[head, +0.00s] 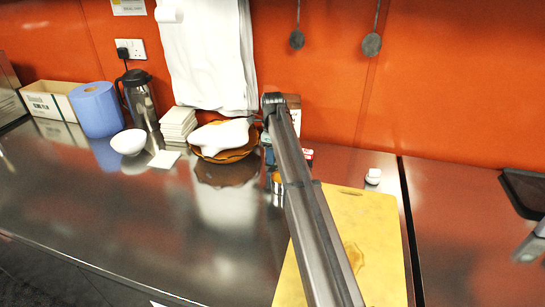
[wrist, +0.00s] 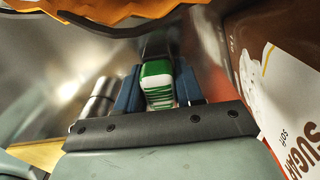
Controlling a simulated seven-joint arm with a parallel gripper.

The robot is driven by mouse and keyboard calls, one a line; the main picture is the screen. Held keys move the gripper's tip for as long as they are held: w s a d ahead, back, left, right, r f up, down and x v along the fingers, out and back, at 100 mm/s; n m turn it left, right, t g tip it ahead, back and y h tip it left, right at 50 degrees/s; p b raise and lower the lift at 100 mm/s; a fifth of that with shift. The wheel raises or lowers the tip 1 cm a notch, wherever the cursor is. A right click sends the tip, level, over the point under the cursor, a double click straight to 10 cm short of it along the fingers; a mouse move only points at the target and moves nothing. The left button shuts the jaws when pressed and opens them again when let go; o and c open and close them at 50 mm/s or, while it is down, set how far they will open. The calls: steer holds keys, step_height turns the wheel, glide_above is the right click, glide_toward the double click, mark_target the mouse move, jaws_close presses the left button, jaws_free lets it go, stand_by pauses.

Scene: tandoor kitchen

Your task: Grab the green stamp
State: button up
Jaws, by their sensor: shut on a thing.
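The green stamp (wrist: 157,84), green with white bands and a dark end, sits between the two blue fingers of my gripper (wrist: 158,88) in the wrist view. The fingers are shut on its sides. In the head view my arm covers most of the gripper, and I cannot make out the stamp there. The gripper is just right of the brown basket, near the back wall. I cannot tell whether the stamp touches the counter.
A sugar packet (wrist: 285,95) stands close on the right in the wrist view. The wavy brown basket (head: 224,155) holds a white cloth. A metal cylinder (wrist: 96,101) is left of the fingers. A yellow cutting board (head: 378,238) lies at right. The front-left counter is clear.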

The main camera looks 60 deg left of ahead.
steer(key=c, duration=0.4)
